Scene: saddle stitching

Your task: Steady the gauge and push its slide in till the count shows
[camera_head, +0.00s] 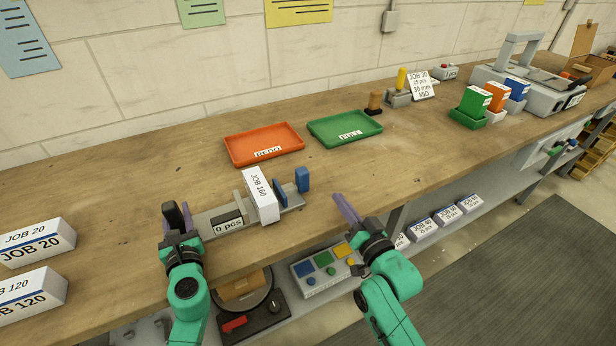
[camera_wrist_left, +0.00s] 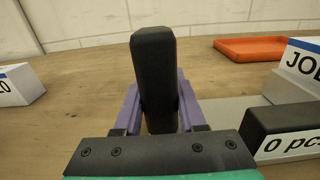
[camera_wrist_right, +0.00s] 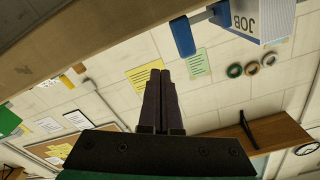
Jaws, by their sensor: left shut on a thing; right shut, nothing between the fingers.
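The gauge (camera_head: 293,201) lies along the bench's front edge, a grey base with a small display (camera_head: 228,226) reading "0 pcs". A white JOB 160 block (camera_head: 262,198) stands in it. The gauge's slide shows blue parts (camera_head: 303,179) to the right of the block; a gap separates the nearer blue plate from the block. My left gripper (camera_head: 176,217) is shut on a black upright post (camera_wrist_left: 155,75) at the gauge's left end. My right gripper (camera_head: 346,208) is shut and empty, right of the slide and apart from it. The blue end also shows in the right wrist view (camera_wrist_right: 183,38).
A red tray (camera_head: 232,152) and a green tray (camera_head: 318,128) lie behind the gauge. JOB 20 (camera_head: 38,242) and JOB 120 (camera_head: 30,298) blocks stand at the left. A button panel (camera_head: 325,262) sits below the bench edge. Bench right of the gauge is clear.

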